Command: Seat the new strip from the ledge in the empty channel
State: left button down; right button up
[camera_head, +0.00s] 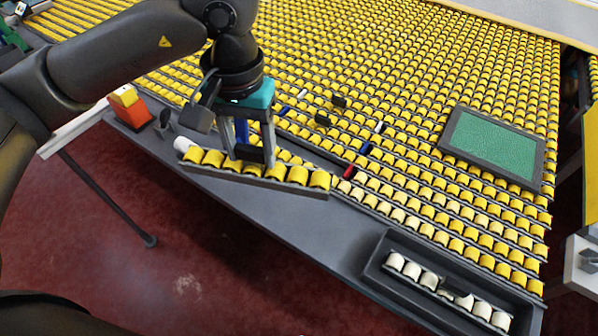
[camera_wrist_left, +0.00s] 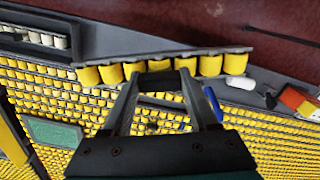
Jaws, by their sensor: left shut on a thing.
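The new strip (camera_head: 316,181) is a dark bar with a row of yellow rollers. My left gripper (camera_head: 251,156) points down and is shut on the middle of it. In the left wrist view the strip (camera_wrist_left: 88,76) crosses between the fingers (camera_wrist_left: 155,80), with rollers on both sides. The strip lies at a slight angle over the grey ledge (camera_head: 345,232) and the near edge of the roller field; I cannot tell how high it is. The empty channel is not clearly visible; the strip and gripper cover part of the near edge. My right gripper is out of view.
A dark tray (camera_head: 376,262) with a white-roller strip (camera_head: 429,279) stands at the right of the ledge. A green panel (camera_head: 493,147) lies on the yellow rollers. Small red (camera_head: 349,172) and blue (camera_head: 365,148) pieces sit near the strip. An orange block (camera_head: 131,110) stands left.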

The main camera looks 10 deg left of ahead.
aim_at(304, 157)
jog(key=k+z, duration=0.2)
jog(key=z, duration=0.15)
jog(key=k+z, duration=0.15)
jog(key=z, duration=0.25)
jog(key=j+z, duration=0.45)
jog(key=j, duration=0.2)
jog(key=i, duration=0.05)
